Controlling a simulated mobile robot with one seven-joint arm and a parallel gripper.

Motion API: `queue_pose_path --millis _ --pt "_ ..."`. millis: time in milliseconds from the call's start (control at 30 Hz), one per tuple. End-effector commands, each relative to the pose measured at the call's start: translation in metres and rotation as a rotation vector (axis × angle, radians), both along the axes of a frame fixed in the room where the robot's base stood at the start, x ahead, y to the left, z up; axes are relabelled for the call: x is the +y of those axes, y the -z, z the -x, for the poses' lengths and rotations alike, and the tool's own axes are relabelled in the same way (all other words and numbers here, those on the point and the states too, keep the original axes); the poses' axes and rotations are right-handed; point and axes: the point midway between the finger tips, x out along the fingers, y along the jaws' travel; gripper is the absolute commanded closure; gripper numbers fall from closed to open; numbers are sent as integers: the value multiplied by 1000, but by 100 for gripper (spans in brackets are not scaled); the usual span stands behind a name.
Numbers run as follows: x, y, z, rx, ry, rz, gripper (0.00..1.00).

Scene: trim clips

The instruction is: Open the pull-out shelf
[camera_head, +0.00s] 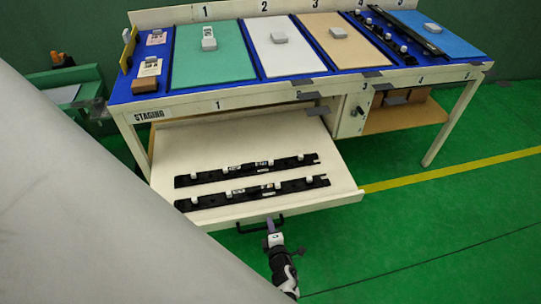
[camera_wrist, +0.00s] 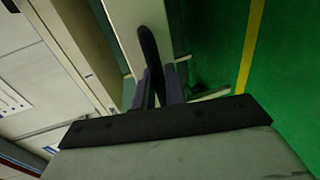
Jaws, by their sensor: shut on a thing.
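The pull-out shelf (camera_head: 285,134) is a cream drawer-like board that sticks out from under the table in the head view. Two black trim strips with white clips, a rear one (camera_head: 245,171) and a front one (camera_head: 255,192), lie on it. A black handle (camera_head: 247,229) is on its front face. My gripper (camera_head: 271,226) is at the right part of the handle. In the wrist view my gripper's fingers (camera_wrist: 160,88) are shut on the black handle (camera_wrist: 149,48). The shelf's front face (camera_wrist: 128,25) shows beside it.
The table (camera_head: 133,117) above carries coloured mats, grey blocks and more trim strips. A lower shelf with brown boxes (camera_head: 405,96) is at the right, next to a table leg (camera_head: 455,122). Green floor (camera_head: 420,225) with a yellow line is clear at the right.

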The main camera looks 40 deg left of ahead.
Motion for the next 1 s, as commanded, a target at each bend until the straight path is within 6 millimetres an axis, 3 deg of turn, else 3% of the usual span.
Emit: queue_pose_path --millis 600,633,733,1000 --pt "-1 1 2 2 -3 2 100" --pt "-1 1 3 2 -3 2 83" --pt "-1 1 2 2 -2 2 70" --pt "0 0 1 0 -1 0 68"
